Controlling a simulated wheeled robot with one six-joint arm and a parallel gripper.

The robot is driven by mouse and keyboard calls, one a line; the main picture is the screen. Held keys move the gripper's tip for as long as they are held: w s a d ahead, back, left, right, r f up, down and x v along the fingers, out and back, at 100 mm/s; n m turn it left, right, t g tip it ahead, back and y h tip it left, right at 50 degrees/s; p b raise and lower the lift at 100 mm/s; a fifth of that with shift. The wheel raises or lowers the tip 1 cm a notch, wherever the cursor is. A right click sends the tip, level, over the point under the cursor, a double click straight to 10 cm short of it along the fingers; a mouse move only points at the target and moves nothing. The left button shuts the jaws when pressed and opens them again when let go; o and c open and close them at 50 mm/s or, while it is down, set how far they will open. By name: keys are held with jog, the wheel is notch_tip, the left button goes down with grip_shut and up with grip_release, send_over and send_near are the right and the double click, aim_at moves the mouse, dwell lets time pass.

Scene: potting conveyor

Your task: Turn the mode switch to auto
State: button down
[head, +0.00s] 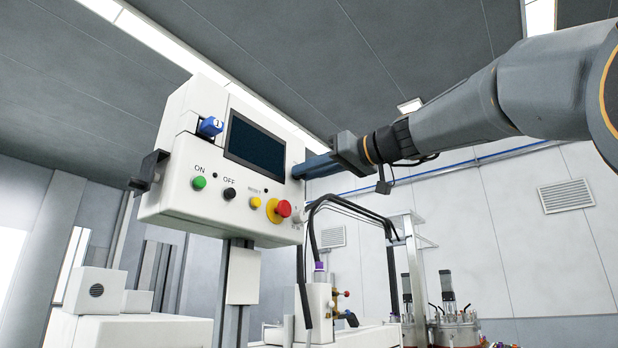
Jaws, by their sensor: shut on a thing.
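The white control box (184,188) hangs on a post at centre left, with its front face turned toward the right. My gripper (300,172) comes in from the right, and its blue fingers meet the right part of the front face, beside the dark screen (255,147). It is shut on what seems to be the mode switch, which the fingers hide. I cannot read the switch's position or its labels. A blue knob-like part (211,126) with a white mark sits at the face's upper left.
Below the screen are a green ON button (199,183), a black OFF button (230,193), a yellow button (255,202) and a red emergency stop (283,208). A black bracket (149,171) juts out at the box's left. Black hoses (345,199) arch below my arm.

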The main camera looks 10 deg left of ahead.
jog(key=shift+m, duration=7.4)
jog(key=c, duration=1.6)
grip_release()
jog(key=shift+o, duration=0.2)
jog(key=b+v, duration=0.3)
jog(key=v, duration=0.5)
jog(key=shift+b, duration=0.3)
